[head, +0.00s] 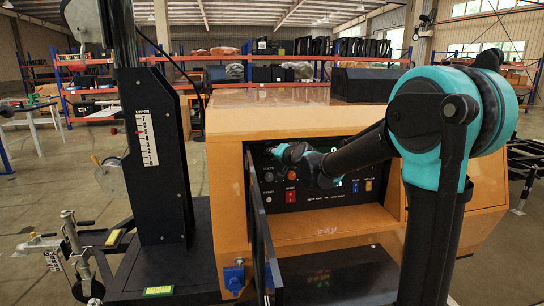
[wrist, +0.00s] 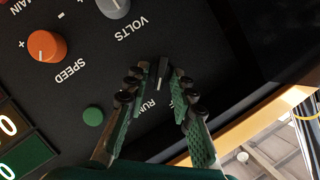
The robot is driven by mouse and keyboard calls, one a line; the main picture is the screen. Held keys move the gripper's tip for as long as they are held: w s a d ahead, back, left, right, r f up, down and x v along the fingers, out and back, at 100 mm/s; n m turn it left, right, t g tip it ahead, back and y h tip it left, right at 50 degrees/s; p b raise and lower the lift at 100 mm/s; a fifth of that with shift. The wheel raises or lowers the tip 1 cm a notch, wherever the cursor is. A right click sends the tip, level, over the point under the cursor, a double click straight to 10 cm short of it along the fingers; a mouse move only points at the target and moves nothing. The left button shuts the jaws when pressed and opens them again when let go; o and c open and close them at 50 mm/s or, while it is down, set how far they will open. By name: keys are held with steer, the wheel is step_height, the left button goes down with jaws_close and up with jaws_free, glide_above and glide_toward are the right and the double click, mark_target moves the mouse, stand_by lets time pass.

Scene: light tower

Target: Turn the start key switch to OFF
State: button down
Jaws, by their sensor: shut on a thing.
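The control panel (head: 340,190) is a black face inside the orange cabinet. In the wrist view the panel (wrist: 100,65) appears upside down. The start key switch (wrist: 159,76) is a small black knob with a pale pointer mark. RUN and partly covered OFF lettering sit beside it. The pointer aims down in the wrist picture, between the two labels; its exact setting is hard to tell. My gripper (wrist: 160,74) has its green-padded fingers on either side of the knob, shut on it. In the head view my gripper (head: 274,151) reaches the panel's upper left; the switch is hidden there.
An orange speed knob (wrist: 46,46), a grey volts knob (wrist: 113,7) and a green button (wrist: 93,115) are near my fingers. The cabinet door (head: 258,222) stands open at the opening's left. The black mast (head: 155,150) rises further left.

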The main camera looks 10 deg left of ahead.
steer(key=shift+s+a+r+n+h, duration=0.1)
steer(key=shift+a+n+h, duration=0.1)
steer(key=shift+n+h, duration=1)
steer(key=shift+a+r+n+h, duration=0.15)
steer(key=shift+n+h, duration=0.55)
steer(key=shift+n, duration=1)
steer(key=shift+f, duration=0.1)
steer(key=c, duration=1.6)
jaws_free()
steer(key=shift+c, duration=0.2)
steer(key=shift+s, duration=0.1)
steer(key=v, duration=1.1)
steer(key=shift+s, duration=0.45)
